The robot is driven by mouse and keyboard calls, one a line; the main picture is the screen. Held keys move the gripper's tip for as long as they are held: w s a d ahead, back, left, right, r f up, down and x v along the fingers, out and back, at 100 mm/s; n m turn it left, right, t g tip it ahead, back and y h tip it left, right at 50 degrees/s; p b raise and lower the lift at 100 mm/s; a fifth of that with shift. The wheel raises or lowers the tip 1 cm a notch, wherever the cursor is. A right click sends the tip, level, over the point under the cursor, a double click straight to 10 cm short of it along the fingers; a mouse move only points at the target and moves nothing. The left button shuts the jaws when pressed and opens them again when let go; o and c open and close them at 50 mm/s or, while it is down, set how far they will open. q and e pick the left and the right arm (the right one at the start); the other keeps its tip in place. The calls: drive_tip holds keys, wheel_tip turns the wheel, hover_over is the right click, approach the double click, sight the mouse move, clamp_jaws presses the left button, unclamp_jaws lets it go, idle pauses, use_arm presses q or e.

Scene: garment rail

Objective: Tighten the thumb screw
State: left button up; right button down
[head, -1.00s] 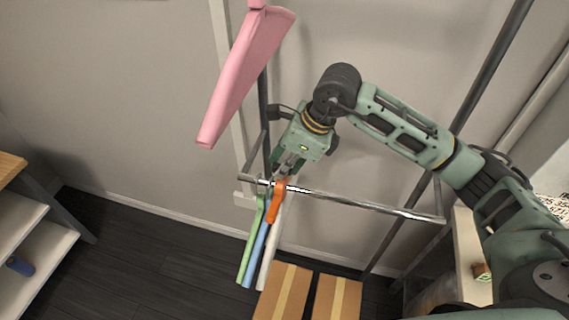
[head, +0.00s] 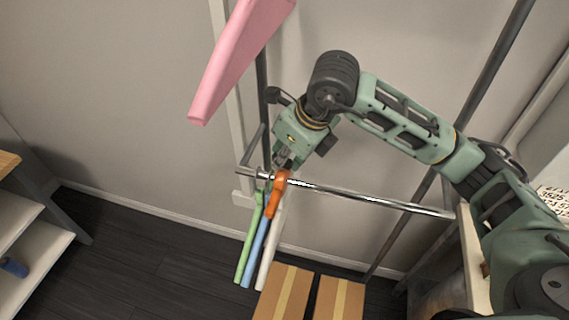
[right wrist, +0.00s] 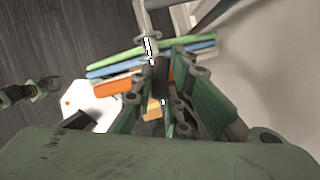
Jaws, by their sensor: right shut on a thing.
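My right gripper (head: 283,162) points down at the left end of the chrome rail (head: 350,195), beside the top of the orange hanger (head: 275,195). In the right wrist view its green fingers close around a dark, short cylinder (right wrist: 160,78), which looks like the thumb screw. The rail shows in part behind that piece in this view. The screw's thread and seat are hidden, so I cannot tell how tight it is. In the right wrist view a small green gripper (right wrist: 42,88), apparently my left one, shows at the left edge. Its jaws are too small to read.
Green (head: 249,240), blue (head: 257,250) and white (head: 270,250) hangers hang close by the orange one. Cardboard boxes (head: 284,295) stand below. A shelf (head: 25,240) is at far left. The floor between is clear.

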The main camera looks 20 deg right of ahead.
drive_tip(key=m+b, duration=0.1)
drive_tip(key=m+h+b, duration=0.1)
drive_tip(key=m+b, duration=0.1)
drive_tip(key=shift+a+f+m+t, duration=0.15)
drive_tip(key=shift+m+t, duration=0.15)
drive_tip(key=shift+t, duration=0.1)
drive_tip(key=m+h+b, duration=0.1)
drive_tip(key=m+b, duration=0.1)
drive_tip(key=shift+m, duration=0.4)
drive_tip(key=m, duration=0.1)
drive_tip(key=m+h, duration=0.1)
drive_tip(key=shift+a+r+m, duration=0.1)
drive_tip(key=shift+r+m, duration=0.2)
drive_tip(key=shift+m+h, duration=0.7)
drive_tip(key=shift+m, duration=0.8)
drive_tip(key=shift+p, duration=0.3)
drive_tip(key=c, duration=1.7)
unclamp_jaws()
drive_tip(key=shift+f, duration=0.1)
